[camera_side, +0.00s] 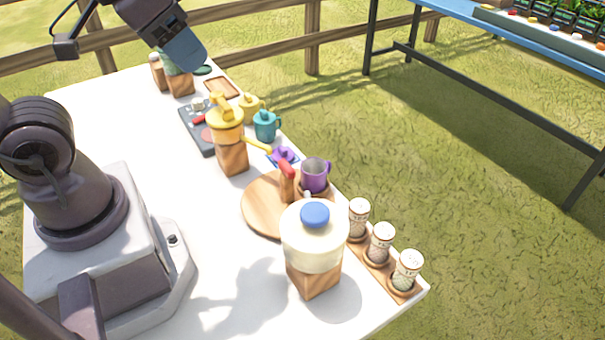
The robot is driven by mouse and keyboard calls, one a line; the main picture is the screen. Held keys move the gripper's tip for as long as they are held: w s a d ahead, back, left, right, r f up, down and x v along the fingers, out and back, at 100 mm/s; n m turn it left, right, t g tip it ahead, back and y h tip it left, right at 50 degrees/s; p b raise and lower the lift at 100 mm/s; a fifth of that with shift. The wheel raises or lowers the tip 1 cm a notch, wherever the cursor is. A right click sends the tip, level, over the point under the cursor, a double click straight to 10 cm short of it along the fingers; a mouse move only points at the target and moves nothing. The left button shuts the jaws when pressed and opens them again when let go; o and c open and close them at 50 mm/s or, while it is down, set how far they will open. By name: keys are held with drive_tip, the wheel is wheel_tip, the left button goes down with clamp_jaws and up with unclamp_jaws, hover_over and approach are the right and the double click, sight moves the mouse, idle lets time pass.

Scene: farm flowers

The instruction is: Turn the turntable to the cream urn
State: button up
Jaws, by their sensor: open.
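The turntable (257,208) is a round wooden disc on the white table, partly hidden by the cream urn. A red-tipped upright handle (287,178) and a purple mug (316,175) stand at its far right side. The cream urn (313,245) has a blue knob and sits on a wooden block at the near edge of the disc. A yellow urn (227,127) on a block stands beyond the disc, and a green urn (176,62) farther back. My gripper (187,50) is open and raised near the green urn, well away from the turntable; its fingers largely overlap in this view.
Shakers (380,243) stand in a wooden rack along the right table edge. Teal (266,125) and yellow (251,107) mugs, a purple item (283,155) and a dark tray (195,127) lie around the yellow urn.

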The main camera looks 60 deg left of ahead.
drive_tip(key=shift+f, duration=0.1)
drive_tip(key=m+g, duration=0.6)
drive_tip(key=m, duration=1.2)
approach(286, 165)
wheel_tip(286, 165, down, 9)
drive_tip(key=shift+s+f, duration=0.1)
drive_tip(key=shift+f, duration=0.1)
clamp_jaws()
